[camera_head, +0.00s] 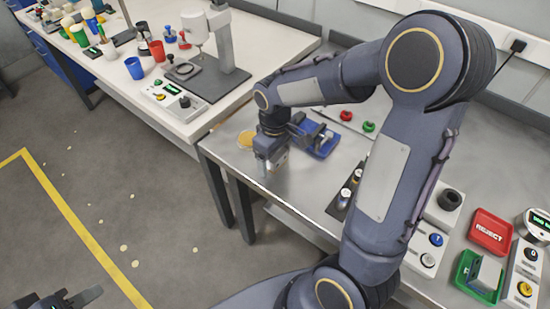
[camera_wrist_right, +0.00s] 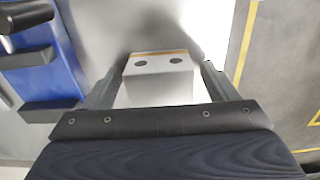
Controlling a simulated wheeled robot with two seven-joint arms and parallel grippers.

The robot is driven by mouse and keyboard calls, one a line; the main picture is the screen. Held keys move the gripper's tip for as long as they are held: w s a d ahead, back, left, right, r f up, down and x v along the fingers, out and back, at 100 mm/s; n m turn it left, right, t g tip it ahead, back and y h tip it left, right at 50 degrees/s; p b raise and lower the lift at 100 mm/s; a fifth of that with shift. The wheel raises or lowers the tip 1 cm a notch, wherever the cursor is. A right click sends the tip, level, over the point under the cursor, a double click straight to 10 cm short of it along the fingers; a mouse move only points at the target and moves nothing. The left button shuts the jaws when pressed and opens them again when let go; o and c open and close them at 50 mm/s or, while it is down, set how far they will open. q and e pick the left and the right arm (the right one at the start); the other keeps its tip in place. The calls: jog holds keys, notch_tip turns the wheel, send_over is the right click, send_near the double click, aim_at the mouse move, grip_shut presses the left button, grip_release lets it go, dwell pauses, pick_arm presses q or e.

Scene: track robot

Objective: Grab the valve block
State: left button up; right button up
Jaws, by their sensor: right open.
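The valve block (camera_wrist_right: 160,78) is a pale grey block with two dark round holes on its top and a thin orange strip along its far edge. In the right wrist view it sits between the two fingers of my right gripper (camera_wrist_right: 158,78), which is open, with a narrow gap visible at the sides. In the head view my right gripper (camera_head: 270,160) is down near the left edge of the metal table, and the block is mostly hidden by it. My left gripper (camera_head: 68,298) shows only partly at the bottom left, over the floor, away from the block.
A blue vise-like fixture (camera_head: 322,140) stands just right of my right gripper. An orange disc (camera_head: 246,139) lies to its left. A red REJECT tray (camera_head: 490,231) and a green tray (camera_head: 477,276) are at the right. A white table (camera_head: 185,128) adjoins at the left.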

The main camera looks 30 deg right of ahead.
jog(key=c, duration=1.3)
jog(key=shift+o, duration=0.2)
jog(key=shift+r, duration=0.15)
